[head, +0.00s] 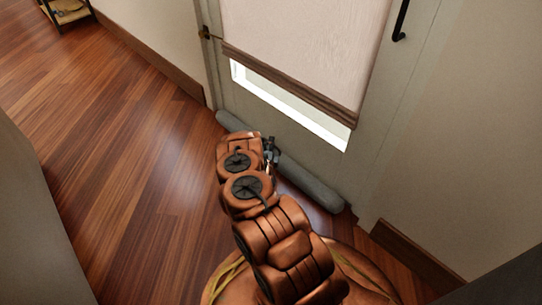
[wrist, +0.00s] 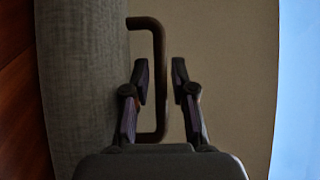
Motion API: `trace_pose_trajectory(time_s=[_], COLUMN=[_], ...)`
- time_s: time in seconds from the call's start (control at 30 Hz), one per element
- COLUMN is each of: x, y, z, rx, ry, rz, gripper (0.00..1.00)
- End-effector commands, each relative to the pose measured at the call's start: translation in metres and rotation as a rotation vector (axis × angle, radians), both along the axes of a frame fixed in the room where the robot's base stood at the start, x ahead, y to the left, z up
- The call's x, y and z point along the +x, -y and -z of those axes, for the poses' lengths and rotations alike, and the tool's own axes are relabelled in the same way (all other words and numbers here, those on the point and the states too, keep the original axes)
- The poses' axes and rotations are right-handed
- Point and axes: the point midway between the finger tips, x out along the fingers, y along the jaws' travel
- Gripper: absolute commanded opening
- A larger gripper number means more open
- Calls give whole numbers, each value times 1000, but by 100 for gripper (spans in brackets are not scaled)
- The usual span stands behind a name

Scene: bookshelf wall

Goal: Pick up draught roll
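The draught roll (head: 310,187) is a long grey cylinder on the floor along the foot of the door. My arm hides its middle in the head view. In the wrist view the roll (wrist: 80,75) fills the left side, with woven grey fabric. A brown bracket-shaped handle (wrist: 160,70) stands out from its side. My gripper (wrist: 161,82) is open, with one finger on each side of the handle's long bar. Narrow gaps show between the bar and both fingertips. In the head view my gripper (head: 271,152) is small and partly hidden beside the roll.
The pale door (head: 250,110) with a lowered blind (head: 300,45) rises right behind the roll. A wall (head: 440,170) stands on the right. Open wooden floor (head: 130,150) lies to the left. A small shelf (head: 68,12) is at the far upper left.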

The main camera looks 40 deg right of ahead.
Motion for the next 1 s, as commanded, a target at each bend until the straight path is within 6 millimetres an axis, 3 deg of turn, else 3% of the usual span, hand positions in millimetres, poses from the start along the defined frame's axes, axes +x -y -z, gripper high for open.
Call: trace_pose_trajectory(time_s=[0.3, 1.0], x=[0, 0], y=[-1, -1], z=[0, 0], rx=[1, 1], ry=[-1, -1], rz=[0, 0], gripper=[0, 0])
